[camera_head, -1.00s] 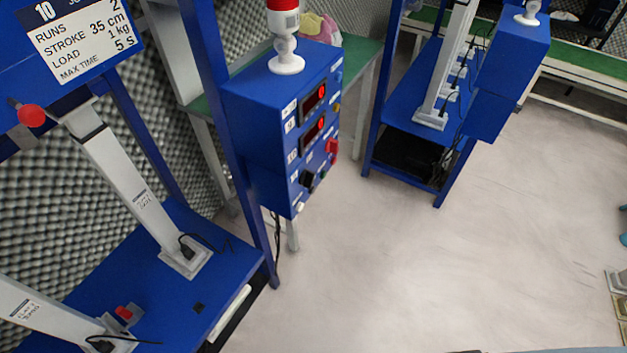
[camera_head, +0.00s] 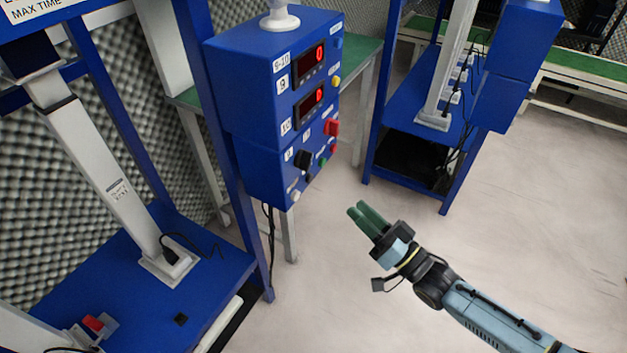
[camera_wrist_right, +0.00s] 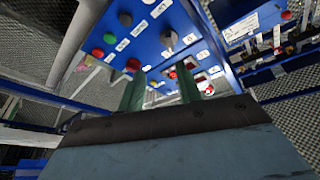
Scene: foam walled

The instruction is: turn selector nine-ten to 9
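The blue control box (camera_head: 240,100) hangs on a blue post left of centre in the head view. It has a "9-10" label, two red displays (camera_head: 309,100), a black selector knob (camera_head: 303,160), a red switch and small buttons. I cannot tell for sure which knob is the nine-ten selector. My right gripper (camera_head: 357,208) is open and empty, below and right of the box, apart from it. Its green fingers (camera_wrist_right: 161,75) show apart in the wrist view. My left gripper is not in view.
A blue bench (camera_head: 120,290) with grey uprights stands at the left. A second blue rig (camera_head: 415,120) stands behind, right of the box. A green-topped table (camera_head: 362,60) is behind the box. The pale floor (camera_head: 530,220) at the right is open.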

